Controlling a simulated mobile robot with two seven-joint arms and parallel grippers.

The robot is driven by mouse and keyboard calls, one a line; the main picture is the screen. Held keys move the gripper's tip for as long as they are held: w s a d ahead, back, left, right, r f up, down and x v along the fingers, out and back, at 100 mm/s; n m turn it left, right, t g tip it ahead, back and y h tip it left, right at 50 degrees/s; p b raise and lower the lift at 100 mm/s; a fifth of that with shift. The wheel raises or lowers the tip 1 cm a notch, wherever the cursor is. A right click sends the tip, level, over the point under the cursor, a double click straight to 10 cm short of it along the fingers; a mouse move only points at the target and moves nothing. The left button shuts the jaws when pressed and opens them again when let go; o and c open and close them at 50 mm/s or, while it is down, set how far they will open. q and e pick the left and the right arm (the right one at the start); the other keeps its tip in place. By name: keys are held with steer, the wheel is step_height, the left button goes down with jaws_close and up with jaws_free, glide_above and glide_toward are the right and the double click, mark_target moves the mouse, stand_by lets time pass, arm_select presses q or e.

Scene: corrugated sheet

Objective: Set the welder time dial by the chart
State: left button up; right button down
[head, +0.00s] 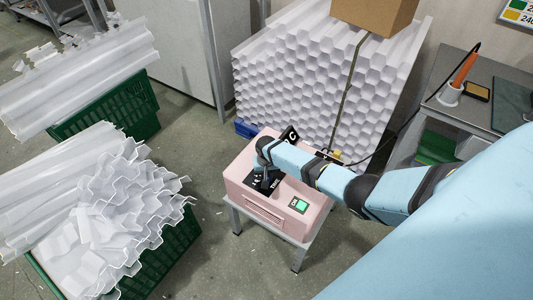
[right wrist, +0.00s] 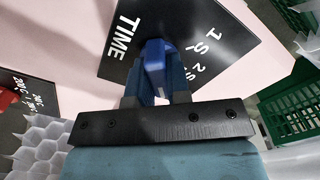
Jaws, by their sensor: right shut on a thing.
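The pink welder (head: 290,195) stands on a small grey stand, with a lit green button (head: 299,205) on its top. My right gripper (right wrist: 157,80) is over its black TIME panel (right wrist: 200,30). It is shut on the blue dial knob (right wrist: 156,52), with a finger on each side. The panel shows "1 S" and "2 S" marks to the right of the knob; other marks are hidden. In the head view my right wrist covers the dial. The chart (head: 517,14) is cut off at the top right corner, with green and orange patches and partial numbers. My left gripper is out of view.
Stacked white corrugated sheets (head: 300,85) with a cardboard box (head: 375,14) on top stand behind the welder. Green crates (head: 110,108) of white sheets are at left. A soldering iron (head: 464,68) stands on the right bench. Bare floor lies left of the welder.

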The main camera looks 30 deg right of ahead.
stand_by(0.5)
steer(key=c, duration=1.1)
jaws_free()
steer(key=shift+r, duration=0.55)
step_height(320, 180, up, 13)
steer(key=shift+f+p, duration=0.15)
steer(key=shift+p, duration=0.85)
